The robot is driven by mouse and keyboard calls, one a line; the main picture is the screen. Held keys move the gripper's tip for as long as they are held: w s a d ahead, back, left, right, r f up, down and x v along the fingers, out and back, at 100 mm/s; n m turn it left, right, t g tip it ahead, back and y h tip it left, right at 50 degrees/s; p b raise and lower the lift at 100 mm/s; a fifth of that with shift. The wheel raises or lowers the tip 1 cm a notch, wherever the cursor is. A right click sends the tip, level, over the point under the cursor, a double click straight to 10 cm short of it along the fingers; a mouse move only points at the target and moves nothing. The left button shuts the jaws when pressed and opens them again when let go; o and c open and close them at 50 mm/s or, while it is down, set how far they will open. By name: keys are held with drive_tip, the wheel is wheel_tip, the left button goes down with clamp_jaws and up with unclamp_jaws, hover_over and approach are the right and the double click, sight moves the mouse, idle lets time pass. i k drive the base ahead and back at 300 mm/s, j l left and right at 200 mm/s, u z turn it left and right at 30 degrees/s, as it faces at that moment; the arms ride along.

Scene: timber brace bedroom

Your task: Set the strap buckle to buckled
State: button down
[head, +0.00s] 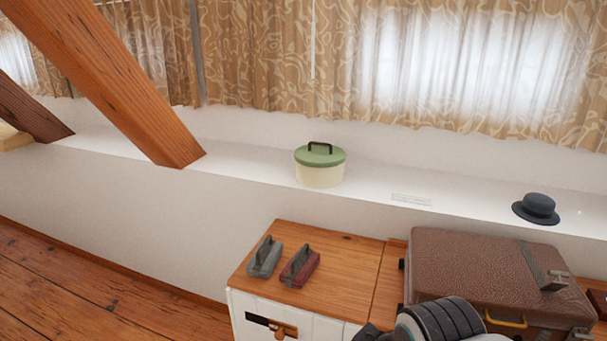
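A closed brown suitcase (465,265) lies at the lower right on a wooden top. A dark strap (535,262) runs over its lid, with a metal buckle (553,281) near the front edge. Whether the strap is fastened in the buckle cannot be made out. A dark ribbed and grey part of my arm shows at the bottom edge, in front of the suitcase, and hides part of its front. My gripper's fingertips cannot be made out, nor whether they are open or shut.
A grey block (264,258) and a red block (299,267), both with handles, stand on the wooden cabinet top (345,255) left of the suitcase. A green-lidded pot (320,167) and a dark hat (536,209) stand on the white ledge (240,163). A slanted timber beam (110,85) crosses the left.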

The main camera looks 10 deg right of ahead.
sight(554, 287)
drive_tip(key=z, duration=1.55)
